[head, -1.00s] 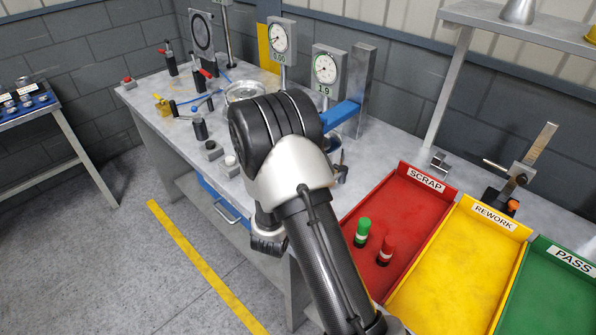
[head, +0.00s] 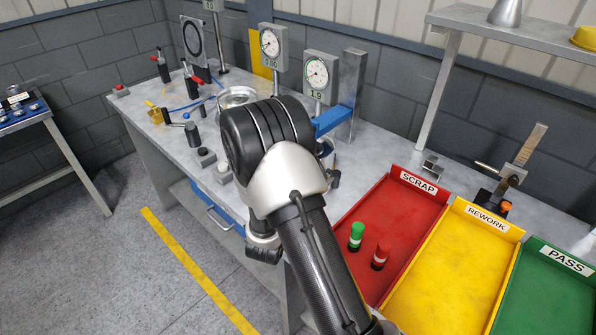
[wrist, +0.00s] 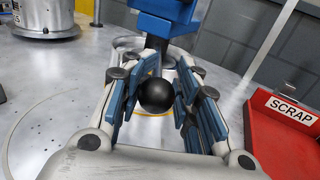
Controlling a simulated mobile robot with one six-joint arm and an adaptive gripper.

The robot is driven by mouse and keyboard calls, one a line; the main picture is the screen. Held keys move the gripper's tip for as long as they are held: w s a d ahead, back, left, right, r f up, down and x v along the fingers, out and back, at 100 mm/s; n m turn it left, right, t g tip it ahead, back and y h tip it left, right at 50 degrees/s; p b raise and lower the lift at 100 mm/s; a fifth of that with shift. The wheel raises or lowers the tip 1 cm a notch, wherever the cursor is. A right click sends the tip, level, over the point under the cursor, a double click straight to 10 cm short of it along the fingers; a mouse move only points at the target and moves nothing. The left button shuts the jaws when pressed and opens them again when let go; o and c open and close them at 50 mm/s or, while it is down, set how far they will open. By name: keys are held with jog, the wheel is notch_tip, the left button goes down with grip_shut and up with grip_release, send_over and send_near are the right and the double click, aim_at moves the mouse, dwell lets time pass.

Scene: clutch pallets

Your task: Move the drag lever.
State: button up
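The drag lever shows as a round black knob (wrist: 156,94) in the middle of the wrist view. Its stem is hidden behind the knob and fingers. A blue block (wrist: 165,18) hangs just beyond the fingertips, above a round metal fixture on the bench. In the head view my arm covers the knob and the gripper. The blue bracket (head: 333,120) on its grey post shows behind my wrist.
Two dial gauges (head: 318,72) stand behind the arm. The red SCRAP tray (head: 399,220) holds a green-topped and a red-topped piece; it lies right of my arm. The yellow REWORK tray (head: 450,285) is beside it. A metal dish (head: 237,97) and clamps stand left on the bench (head: 385,152).

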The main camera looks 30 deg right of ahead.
jog(key=shift+s+a+f, duration=0.35)
jog(key=shift+a+f, duration=0.1)
jog(key=shift+a, duration=0.1)
jog(key=v, duration=1)
jog(key=shift+s+a+r, duration=0.15)
jog(key=shift+s+r, duration=0.2)
jog(key=shift+r, duration=0.15)
jog(key=shift+r, duration=0.1)
